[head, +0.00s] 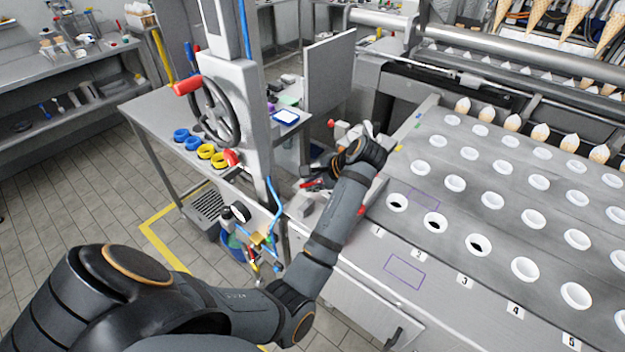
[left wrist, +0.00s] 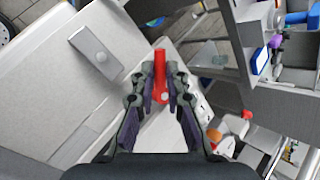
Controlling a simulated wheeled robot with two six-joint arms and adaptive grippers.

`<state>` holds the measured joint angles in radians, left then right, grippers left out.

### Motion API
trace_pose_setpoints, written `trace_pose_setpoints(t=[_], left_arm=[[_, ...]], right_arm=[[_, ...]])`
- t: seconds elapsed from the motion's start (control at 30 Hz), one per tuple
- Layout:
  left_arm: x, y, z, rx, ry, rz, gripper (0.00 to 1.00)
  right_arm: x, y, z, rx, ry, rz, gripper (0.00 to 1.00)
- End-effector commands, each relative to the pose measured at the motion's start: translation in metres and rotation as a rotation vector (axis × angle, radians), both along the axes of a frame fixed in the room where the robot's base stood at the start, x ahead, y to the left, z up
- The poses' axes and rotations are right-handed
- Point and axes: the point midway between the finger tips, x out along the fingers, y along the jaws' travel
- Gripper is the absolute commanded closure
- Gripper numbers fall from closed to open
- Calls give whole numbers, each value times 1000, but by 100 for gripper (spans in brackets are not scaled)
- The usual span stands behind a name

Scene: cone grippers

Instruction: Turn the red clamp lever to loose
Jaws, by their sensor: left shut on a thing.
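The red clamp lever (left wrist: 160,70) stands between the two fingers of my left gripper (left wrist: 161,84) in the left wrist view. The fingers close on it from both sides, and its tip sticks out beyond them. In the head view my left gripper (head: 318,182) is at the left end of the machine, beside the numbered cone plate. My arm and wrist hide most of the lever there. My right gripper does not show in either view.
The cone plate (head: 405,212) with rows of white-rimmed holes lies right of my left arm. A side table holds blue and yellow rings (head: 206,151). Tiled floor is open at lower left.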

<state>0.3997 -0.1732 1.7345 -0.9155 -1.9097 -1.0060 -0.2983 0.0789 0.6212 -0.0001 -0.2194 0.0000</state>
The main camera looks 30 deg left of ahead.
Motion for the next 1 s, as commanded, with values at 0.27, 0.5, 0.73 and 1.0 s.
trace_pose_setpoints(t=[0.27, 0.5, 0.73, 1.0], left_arm=[[-1, -5, 6, -1, 8, 174, 100], [0, -9, 5, -1, 6, 324, 100], [0, -12, 2, -2, 7, 414, 100], [1, -13, -1, -1, 5, 447, 100]], right_arm=[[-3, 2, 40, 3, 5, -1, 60], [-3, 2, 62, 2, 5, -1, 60], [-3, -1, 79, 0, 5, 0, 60], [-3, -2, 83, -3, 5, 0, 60]])
